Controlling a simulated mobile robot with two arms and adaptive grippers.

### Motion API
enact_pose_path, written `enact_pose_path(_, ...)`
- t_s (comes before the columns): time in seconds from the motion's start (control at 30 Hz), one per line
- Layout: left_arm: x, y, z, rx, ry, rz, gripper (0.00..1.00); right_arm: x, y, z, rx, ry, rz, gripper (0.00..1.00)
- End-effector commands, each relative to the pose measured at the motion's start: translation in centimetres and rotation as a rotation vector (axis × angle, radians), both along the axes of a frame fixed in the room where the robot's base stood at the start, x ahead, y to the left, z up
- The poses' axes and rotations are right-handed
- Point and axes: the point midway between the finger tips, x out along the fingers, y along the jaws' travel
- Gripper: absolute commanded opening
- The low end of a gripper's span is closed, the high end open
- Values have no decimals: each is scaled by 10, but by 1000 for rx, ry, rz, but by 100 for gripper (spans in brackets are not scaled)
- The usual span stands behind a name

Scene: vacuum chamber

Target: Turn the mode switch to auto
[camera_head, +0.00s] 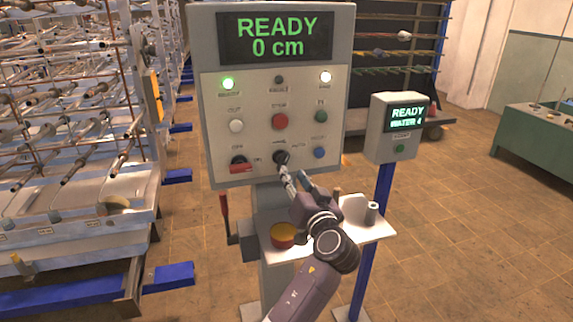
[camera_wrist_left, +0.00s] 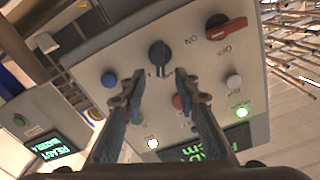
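The mode switch is a black knob (camera_head: 281,157) in the lower middle of the grey control panel (camera_head: 215,120). A label that seems to read AUTO is to its right in the head view. In the left wrist view, which is turned over, the knob (camera_wrist_left: 159,54) shows with its handle roughly upright; I cannot tell its exact setting. My left gripper (camera_head: 285,175) reaches up to the knob from below. In the left wrist view the left gripper (camera_wrist_left: 160,88) is open, one finger to each side of the knob's line, with no clear contact. My right gripper is not in view.
The red rotary switch (camera_head: 240,168), blue button (camera_head: 320,153) and red button (camera_head: 280,121) are near the knob. The screen (camera_head: 275,38) reads READY 0 cm. A small READY box (camera_head: 403,118) stands right. A shelf (camera_head: 375,228) with a yellow-red cup (camera_head: 284,236) lies below.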

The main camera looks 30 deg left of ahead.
Motion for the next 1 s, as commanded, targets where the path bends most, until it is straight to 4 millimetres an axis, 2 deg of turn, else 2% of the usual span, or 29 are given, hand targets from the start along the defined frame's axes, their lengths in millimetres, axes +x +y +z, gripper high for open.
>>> enact_pose_path(0.2,23,29,4,2,3,2,29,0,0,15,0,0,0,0)
enact_pose_path(0.4,39,47,2,0,2,2,29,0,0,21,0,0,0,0)
enact_pose_path(0.77,43,52,-1,-3,2,-1,29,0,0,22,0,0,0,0)
enact_pose_path(1.0,43,52,-1,-3,2,-1,4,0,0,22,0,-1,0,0)
